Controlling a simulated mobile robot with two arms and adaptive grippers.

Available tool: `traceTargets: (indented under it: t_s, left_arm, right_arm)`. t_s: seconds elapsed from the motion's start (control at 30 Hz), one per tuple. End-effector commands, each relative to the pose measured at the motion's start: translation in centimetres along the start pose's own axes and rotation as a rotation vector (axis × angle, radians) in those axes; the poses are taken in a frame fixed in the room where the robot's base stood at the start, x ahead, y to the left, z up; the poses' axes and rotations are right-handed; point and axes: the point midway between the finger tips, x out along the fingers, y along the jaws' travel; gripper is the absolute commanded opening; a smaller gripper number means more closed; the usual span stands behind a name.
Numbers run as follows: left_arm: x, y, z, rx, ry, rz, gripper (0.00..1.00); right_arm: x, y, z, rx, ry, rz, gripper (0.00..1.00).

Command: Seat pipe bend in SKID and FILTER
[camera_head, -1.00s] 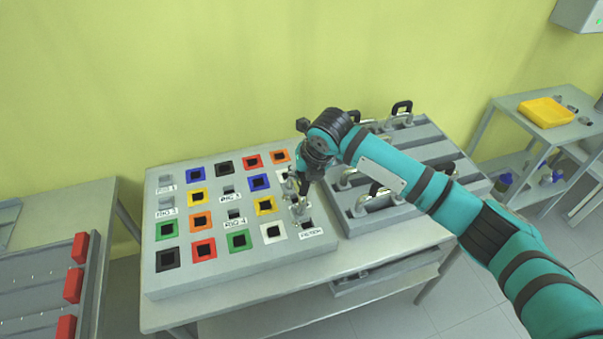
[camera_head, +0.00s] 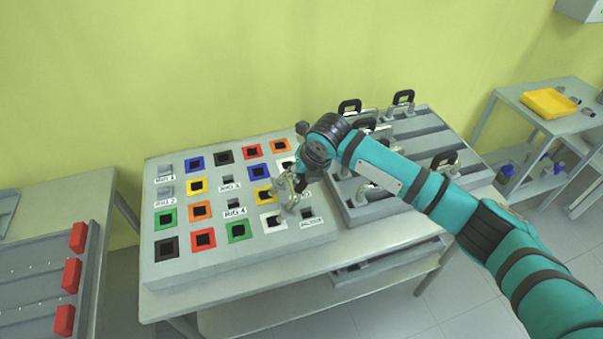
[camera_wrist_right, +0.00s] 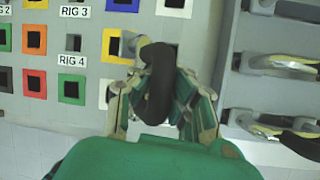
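My right gripper (camera_head: 290,192) is over the right part of the grey socket panel (camera_head: 240,258). In the wrist view its fingers (camera_wrist_right: 165,112) are closed around the black handle (camera_wrist_right: 160,85) of a grey pipe bend (camera_wrist_right: 132,42). The bend (camera_head: 283,203) shows small in the head view, between the yellow and white frames. The FILTER socket (camera_head: 307,213) is dark and uncovered, at the panel's front right corner. The SKID label is partly covered by the gripper, and its socket cannot be made out. Whether the bend's ends touch the panel cannot be told. My left gripper is not in view.
A grey rack (camera_head: 362,212) with several black-handled pipe bends (camera_head: 403,98) stands right of the panel. Coloured square frames and RIG sockets fill the panel. A yellow tray (camera_head: 550,102) is on a side table. Red blocks (camera_head: 70,275) stand at left.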

Motion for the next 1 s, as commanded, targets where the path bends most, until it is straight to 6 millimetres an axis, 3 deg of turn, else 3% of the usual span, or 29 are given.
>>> traceTargets:
  t_s: [0.93, 1.0]
  left_arm:
    - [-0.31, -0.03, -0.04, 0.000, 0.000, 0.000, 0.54]
    - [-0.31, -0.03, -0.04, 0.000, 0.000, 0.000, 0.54]
  right_arm:
    - [0.29, -0.06, -0.01, 0.000, -0.004, 0.001, 0.00]
    - [0.29, -0.06, -0.01, 0.000, -0.004, 0.001, 0.10]
